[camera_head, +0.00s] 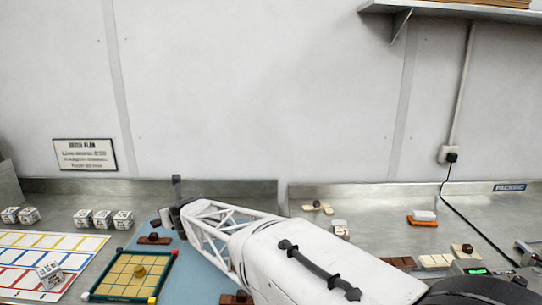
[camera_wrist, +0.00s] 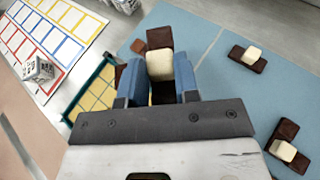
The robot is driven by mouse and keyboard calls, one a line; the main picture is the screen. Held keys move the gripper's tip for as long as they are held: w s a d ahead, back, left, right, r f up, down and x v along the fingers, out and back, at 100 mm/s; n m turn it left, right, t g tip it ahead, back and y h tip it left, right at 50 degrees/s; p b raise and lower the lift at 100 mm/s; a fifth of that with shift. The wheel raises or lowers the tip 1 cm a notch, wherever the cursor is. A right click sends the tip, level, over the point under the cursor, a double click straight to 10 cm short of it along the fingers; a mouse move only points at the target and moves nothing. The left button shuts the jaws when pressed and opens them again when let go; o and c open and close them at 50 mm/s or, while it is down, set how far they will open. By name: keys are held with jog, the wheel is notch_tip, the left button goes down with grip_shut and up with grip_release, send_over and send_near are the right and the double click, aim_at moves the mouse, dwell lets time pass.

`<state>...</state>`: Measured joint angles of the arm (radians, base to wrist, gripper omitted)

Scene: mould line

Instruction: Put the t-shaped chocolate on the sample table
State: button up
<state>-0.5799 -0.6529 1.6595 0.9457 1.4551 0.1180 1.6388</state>
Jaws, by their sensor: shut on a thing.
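In the wrist view my gripper (camera_wrist: 160,82) has its two blue fingers shut on a chocolate (camera_wrist: 159,65) with a cream block in the middle and dark brown at its far and near ends. This fits a T shape, but the fingers hide part of it. In the head view my white arm hides most of the gripper, and the held piece cannot be made out clearly. No surface in view is labelled as the sample table.
A blue mat (camera_wrist: 215,95) carries a brown bar with a cream block (camera_wrist: 248,58) and another brown-and-cream chocolate (camera_wrist: 288,145). A yellow gridded board (camera_head: 128,275), a coloured card (camera_head: 30,252) and white dice (camera_head: 102,219) are at left. More chocolates and a scale (camera_head: 476,269) are at right.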

jog(key=s+a, duration=0.6)
jog(key=a, duration=0.1)
jog(key=shift+s+r, duration=0.25)
jog(key=shift+r, duration=0.2)
dwell(0.4)
jog(key=w+d+m+t+h, duration=0.15)
jog(key=w+d, duration=0.45)
jog(key=d, duration=0.8)
jog(key=w+d+m+t+h, duration=0.1)
jog(key=w+d+m+h, duration=0.2)
jog(key=w+d, duration=0.7)
jog(key=w+d+m+t+h, duration=0.1)
jog(key=w+d+m+h, duration=0.15)
jog(key=d, duration=1.45)
jog(key=w+d+m+h, duration=0.1)
jog(key=w+d, duration=0.1)
jog(key=d, duration=1.3)
jog(key=shift+d+h, duration=0.15)
jog(key=shift+h, duration=0.25)
